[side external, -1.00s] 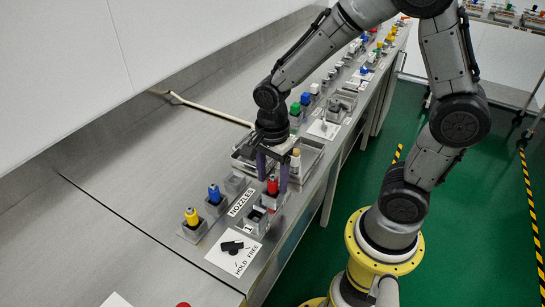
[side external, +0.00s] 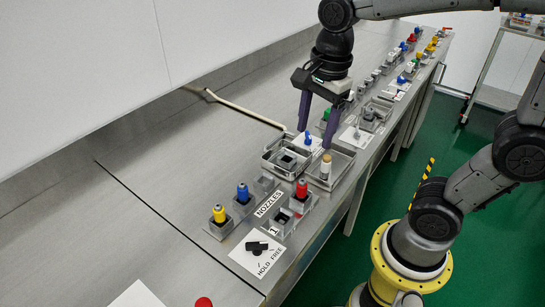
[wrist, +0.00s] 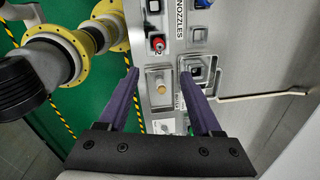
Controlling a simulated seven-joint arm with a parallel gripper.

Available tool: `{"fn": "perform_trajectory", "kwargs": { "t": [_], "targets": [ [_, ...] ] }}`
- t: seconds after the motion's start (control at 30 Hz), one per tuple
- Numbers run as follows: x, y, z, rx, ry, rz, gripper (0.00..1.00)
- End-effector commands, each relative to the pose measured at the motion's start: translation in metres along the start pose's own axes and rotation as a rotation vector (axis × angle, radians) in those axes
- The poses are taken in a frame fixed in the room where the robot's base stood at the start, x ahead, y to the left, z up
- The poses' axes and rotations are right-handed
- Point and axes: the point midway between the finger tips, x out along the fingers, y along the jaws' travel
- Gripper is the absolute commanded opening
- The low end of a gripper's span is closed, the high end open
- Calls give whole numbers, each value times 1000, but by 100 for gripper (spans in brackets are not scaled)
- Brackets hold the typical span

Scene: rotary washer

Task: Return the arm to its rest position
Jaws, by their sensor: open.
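My gripper (side external: 315,137) is open and empty, its two purple fingers pointing down above the bench trays. In the wrist view its fingertips (wrist: 158,74) are spread wide with nothing between them. The red nozzle (side external: 301,187) stands upright in a grey holder in front of the trays, apart from the fingers; it also shows in the wrist view (wrist: 158,43). The blue nozzle (side external: 242,192) and the yellow nozzle (side external: 219,212) stand in holders to its left.
A tray with a dark square fixture (side external: 287,160) and a tray with a cream-topped vial (side external: 326,167) lie below my gripper. A black handle (side external: 257,246) lies on the white HOLD FREE plate. More coloured parts line the bench behind.

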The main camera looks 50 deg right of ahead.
Motion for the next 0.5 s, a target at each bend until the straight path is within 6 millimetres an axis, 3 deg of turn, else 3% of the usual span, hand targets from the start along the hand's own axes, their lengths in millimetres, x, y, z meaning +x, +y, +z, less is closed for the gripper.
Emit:
{"fn": "perform_trajectory", "kwargs": {
  "t": [0.1,0.2,0.5],
  "targets": [
    [-19,25,-9,-146,-12,-108,66],
    [-25,42,-14,-335,-1,-179,66],
    [-23,82,-25,-983,117,-331,66]
  ]
}}
